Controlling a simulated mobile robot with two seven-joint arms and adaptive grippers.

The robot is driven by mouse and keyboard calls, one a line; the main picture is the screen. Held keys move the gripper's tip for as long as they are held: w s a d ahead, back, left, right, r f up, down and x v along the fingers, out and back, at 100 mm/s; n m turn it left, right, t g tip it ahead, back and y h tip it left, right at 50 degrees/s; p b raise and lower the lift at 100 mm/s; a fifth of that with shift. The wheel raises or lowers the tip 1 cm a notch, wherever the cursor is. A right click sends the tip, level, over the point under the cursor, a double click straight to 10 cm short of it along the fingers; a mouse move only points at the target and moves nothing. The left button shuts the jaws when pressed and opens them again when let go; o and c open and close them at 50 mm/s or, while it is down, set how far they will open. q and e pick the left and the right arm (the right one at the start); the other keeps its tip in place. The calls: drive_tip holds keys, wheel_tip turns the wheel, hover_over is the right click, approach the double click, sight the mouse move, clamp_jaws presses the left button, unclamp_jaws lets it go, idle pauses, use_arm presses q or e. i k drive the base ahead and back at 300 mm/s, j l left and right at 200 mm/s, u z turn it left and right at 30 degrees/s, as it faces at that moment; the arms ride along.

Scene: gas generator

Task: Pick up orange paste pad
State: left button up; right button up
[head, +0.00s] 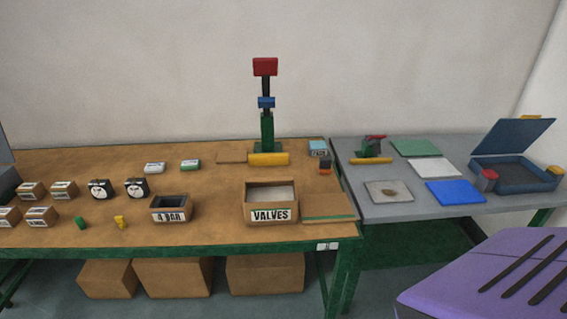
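I cannot surely pick out an orange paste pad. A small dark block with an orange top (325,167) stands near the right end of the brown table, just below a small light-blue box (318,148). A light grey square (389,192) with a small brownish patch in its middle lies on the grey table to the right. It is too small to tell whether either is the pad. Neither of my grippers is in view.
The brown table (130,242) holds the VALVES box (270,215), the 4 BAR box (171,215), gauges and small boxes. A red, blue and green stand (267,130) rises at the back. The grey table (400,212) holds coloured sheets and an open blue case (525,178). A purple slotted casing (470,285) fills the lower right.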

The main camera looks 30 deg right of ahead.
sight(324, 164)
drive_tip(key=l+u, duration=0.35)
drive_tip(key=l, duration=0.15)
drive_tip(key=k+l+u, duration=0.2)
drive_tip(key=l+u, duration=0.15)
drive_tip(key=k+l+u, duration=0.1)
drive_tip(key=l, duration=0.3)
drive_tip(key=k+l+u, duration=0.1)
drive_tip(key=l, duration=0.25)
drive_tip(key=k+l+u, duration=0.1)
drive_tip(key=l, duration=0.3)
drive_tip(key=k+l, duration=0.2)
drive_tip(key=l, duration=0.15)
drive_tip(key=k+l, duration=0.35)
drive_tip(key=l, duration=0.3)
